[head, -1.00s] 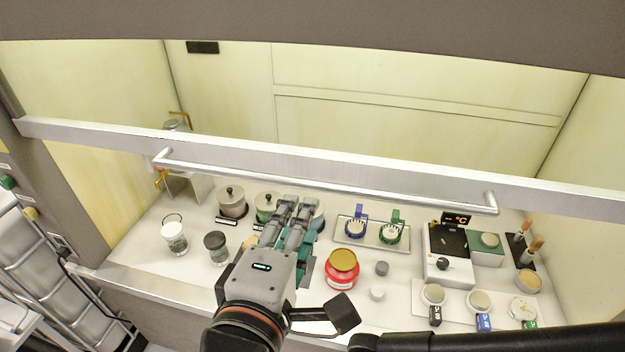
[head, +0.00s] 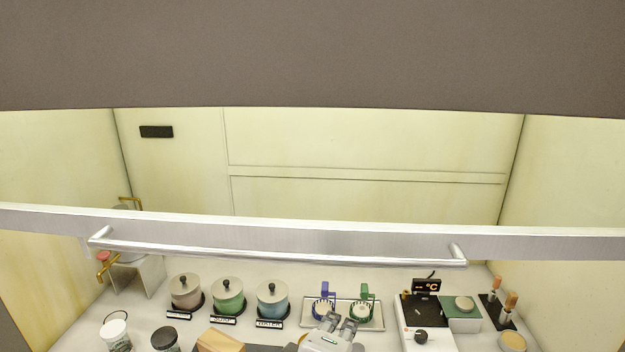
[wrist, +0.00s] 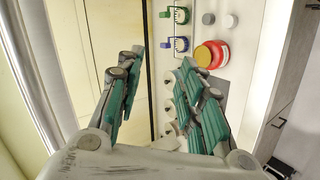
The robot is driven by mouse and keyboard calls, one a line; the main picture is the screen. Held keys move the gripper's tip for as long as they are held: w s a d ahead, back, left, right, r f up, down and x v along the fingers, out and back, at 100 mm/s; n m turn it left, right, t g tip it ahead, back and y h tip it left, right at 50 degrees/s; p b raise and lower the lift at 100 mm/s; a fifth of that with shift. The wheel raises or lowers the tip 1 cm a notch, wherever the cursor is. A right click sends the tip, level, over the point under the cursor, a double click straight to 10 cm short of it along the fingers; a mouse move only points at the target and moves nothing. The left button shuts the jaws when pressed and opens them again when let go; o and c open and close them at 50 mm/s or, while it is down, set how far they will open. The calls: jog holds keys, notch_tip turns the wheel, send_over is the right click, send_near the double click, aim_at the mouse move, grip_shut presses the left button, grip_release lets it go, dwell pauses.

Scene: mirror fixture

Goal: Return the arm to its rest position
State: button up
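My gripper (head: 338,330) shows at the bottom edge of the head view, low in front of the tray with the blue and green holders. Most of my arm is out of the frame there. In the wrist view my gripper (wrist: 160,75) has its teal-padded fingers spread apart with nothing between them. The red jar with a yellow lid (wrist: 210,54) lies beyond the right finger in that view, clear of it. The jar is not visible in the head view now.
A sash with a long metal handle (head: 280,250) spans the hood front. Lidded pots (head: 228,296) stand behind the counter's left part. The tray (head: 343,312) and a hotplate device (head: 428,325) stand to the right. A wooden block (head: 220,341) is at the bottom.

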jog(key=d+f+m+g+y+b, duration=0.3)
jog(key=d+f+m+b, duration=1)
jog(key=f, duration=0.7)
jog(key=shift+s+d+g+b, duration=0.4)
jog(key=shift+d+b, duration=0.55)
jog(key=shift+d, duration=0.9)
